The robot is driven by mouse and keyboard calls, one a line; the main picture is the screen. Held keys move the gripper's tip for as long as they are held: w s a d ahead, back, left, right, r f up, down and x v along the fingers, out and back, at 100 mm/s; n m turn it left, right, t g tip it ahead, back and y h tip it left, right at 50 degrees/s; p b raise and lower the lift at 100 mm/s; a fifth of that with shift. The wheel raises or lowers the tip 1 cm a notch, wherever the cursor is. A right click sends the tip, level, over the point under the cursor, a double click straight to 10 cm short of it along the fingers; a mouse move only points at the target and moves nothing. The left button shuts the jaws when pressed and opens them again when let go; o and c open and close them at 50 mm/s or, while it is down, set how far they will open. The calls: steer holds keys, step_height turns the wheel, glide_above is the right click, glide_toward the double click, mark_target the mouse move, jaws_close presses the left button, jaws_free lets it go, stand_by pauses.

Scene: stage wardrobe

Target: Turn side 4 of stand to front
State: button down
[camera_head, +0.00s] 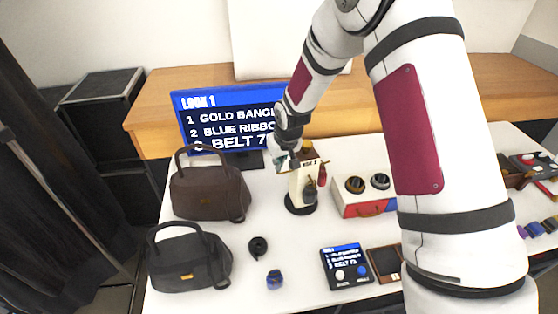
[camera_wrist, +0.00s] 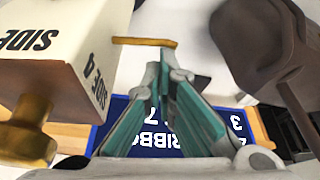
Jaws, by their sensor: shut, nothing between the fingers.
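The stand (camera_head: 303,187) is a cream post on a round black base, upright on the white table, with small items hanging from it. Its head-view label is too small to read surely. In the wrist view the stand's top (camera_wrist: 62,48) fills the upper left; one face reads SIDE, and the adjoining face reads SIDE with what looks like a 4. A brass-coloured peg sticks out below. My gripper (camera_head: 284,160) is beside the stand's upper left. Its fingers (camera_wrist: 172,75) meet at the tips, empty, with a gap to the stand.
A screen (camera_head: 225,105) listing Look 1 stands behind. A brown handbag (camera_head: 208,192) is close on the left, a black handbag (camera_head: 190,262) in front of it.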

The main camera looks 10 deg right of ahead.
mark_target(304, 174)
steer(key=s+d+n+g+y+p, duration=0.1)
steer(key=s+d+n+g+y, duration=0.2)
steer(key=n, duration=1.1)
steer(key=s+d, duration=0.2)
steer(key=s, duration=0.3)
steer(key=shift+d+g+p, duration=0.3)
steer(key=shift+s+d, duration=0.1)
steer(key=shift+d, duration=0.05)
